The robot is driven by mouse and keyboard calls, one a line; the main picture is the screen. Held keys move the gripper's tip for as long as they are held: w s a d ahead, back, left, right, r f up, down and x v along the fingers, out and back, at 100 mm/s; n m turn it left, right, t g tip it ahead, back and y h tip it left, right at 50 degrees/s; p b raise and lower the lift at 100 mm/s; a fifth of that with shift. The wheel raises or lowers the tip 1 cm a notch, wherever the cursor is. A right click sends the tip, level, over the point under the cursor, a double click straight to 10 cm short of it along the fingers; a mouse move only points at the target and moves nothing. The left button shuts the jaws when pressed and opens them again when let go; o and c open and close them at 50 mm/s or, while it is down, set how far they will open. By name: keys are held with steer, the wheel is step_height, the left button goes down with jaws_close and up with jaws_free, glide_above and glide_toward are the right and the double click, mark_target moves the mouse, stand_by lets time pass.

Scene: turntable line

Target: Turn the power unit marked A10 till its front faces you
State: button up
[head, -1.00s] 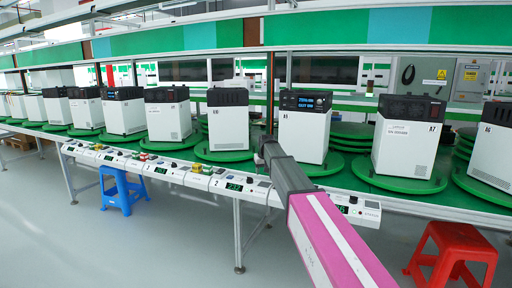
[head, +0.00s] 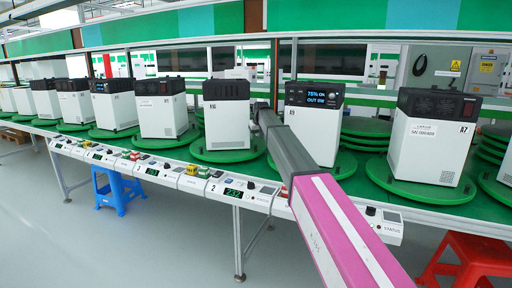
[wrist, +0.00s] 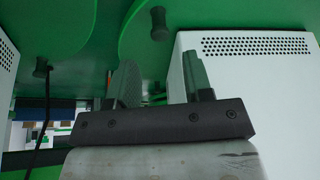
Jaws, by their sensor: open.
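The power units are white boxes with dark tops, each on a green turntable. In the wrist view my gripper (wrist: 157,78) is open and empty, with a white unit's vented side (wrist: 265,90) at the right, close to one finger. I cannot tell whether they touch. A green turntable (wrist: 215,18) with a dark peg shows above.
The unit marked A7 (head: 425,140) stands at the right. More units (head: 160,112) line the left. A sloped control strip (head: 160,175) runs along the bench front. A blue stool (head: 118,192) and a red stool (head: 470,262) stand below. Shelves (head: 400,22) hang above.

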mark_target(255, 146)
steer(key=x, duration=0.7)
steer(key=shift+w+f, duration=0.1)
steer(key=shift+f, duration=0.1)
jaws_close()
